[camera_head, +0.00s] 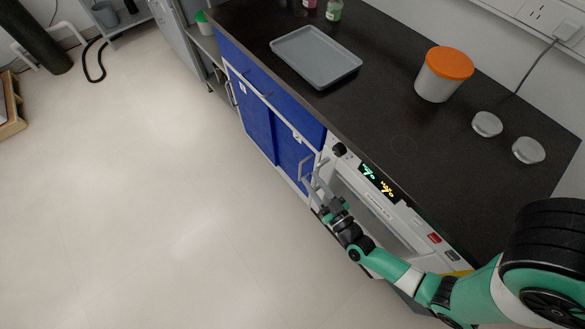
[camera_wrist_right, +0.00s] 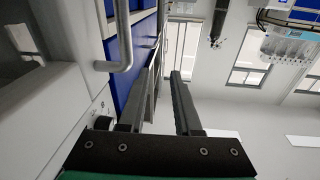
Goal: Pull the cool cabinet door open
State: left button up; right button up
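The cool cabinet (camera_head: 378,205) is a white unit under the dark counter, with a lit green and yellow display and a black knob (camera_head: 340,149). Its front is partly hidden by my right arm. My right gripper (camera_head: 313,182) is at the left end of this front, near the blue cupboard. In the right wrist view, my right gripper's two grey fingers (camera_wrist_right: 166,85) stand apart with a gap between them. A bent metal bar handle (camera_wrist_right: 126,45) shows left of the fingers, not clearly between them. My left gripper is not in view.
Blue cupboard doors (camera_head: 262,118) with metal handles adjoin the cabinet on the left. A grey tray (camera_head: 316,56), an orange-lidded tub (camera_head: 443,75) and two round grey items (camera_head: 487,124) are on the counter. The floor (camera_head: 170,180) in front is clear.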

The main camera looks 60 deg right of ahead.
jog(key=s+d+f+g+h, duration=0.1)
jog(key=s+f+g, duration=0.1)
jog(key=s+f, duration=0.35)
jog(key=b+x, duration=0.4)
jog(key=x, duration=0.7)
jog(key=shift+d+r+m+b, duration=0.15)
jog(key=shift+r+m+b, duration=0.2)
jog(key=shift+r, duration=0.25)
jog(key=shift+w, duration=0.1)
grip_shut()
dwell(0.3)
